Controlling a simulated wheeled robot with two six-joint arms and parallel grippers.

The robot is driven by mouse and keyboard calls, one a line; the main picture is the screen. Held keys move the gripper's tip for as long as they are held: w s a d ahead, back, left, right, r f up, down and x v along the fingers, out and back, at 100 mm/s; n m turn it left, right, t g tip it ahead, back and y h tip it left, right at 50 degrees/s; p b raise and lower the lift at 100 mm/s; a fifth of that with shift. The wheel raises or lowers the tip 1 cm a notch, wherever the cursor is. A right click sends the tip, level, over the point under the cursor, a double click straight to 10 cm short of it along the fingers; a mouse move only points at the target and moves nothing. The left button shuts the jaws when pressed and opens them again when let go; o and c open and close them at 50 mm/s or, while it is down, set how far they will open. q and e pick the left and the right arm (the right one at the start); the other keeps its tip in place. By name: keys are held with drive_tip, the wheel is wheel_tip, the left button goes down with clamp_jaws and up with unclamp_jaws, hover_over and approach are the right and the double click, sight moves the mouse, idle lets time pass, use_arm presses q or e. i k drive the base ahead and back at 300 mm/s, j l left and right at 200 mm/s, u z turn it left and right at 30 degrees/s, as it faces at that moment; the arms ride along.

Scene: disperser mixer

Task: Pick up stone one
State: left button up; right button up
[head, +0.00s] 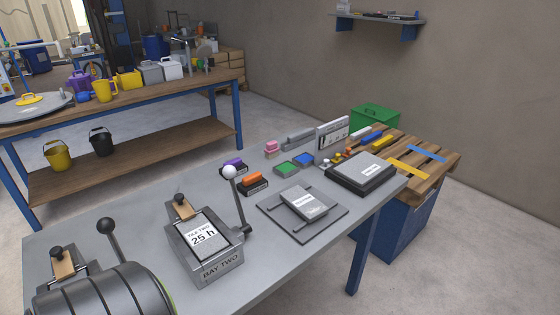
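No thing in the head view is readably marked "stone one". A light grey block with a small white label (304,201) lies tilted in the picture on a dark flat plate (276,231) in the middle of the grey table. A second pale grey block (361,165) lies on a dark base (362,183) at the table's right end. Both labels are too small to read, so I cannot tell which block, if either, is stone one. Neither of my grippers is in view.
On the grey table (320,255) stand a metal unit marked "BAY TWO" (204,246), a ball-topped lever (236,195) and a ribbed grey drum (100,296). Small coloured blocks and a white board (332,132) line the far edge. A wooden pallet (437,172) adjoins the right end.

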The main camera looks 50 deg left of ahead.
sight(251, 184)
drive_tip(key=i+l+u, duration=0.1)
drive_tip(key=i+u, duration=0.4)
drive_tip(key=i+l+u, duration=0.25)
drive_tip(key=i+u, duration=0.25)
drive_tip(key=i+l+u, duration=0.3)
drive_tip(key=l+u, duration=0.15)
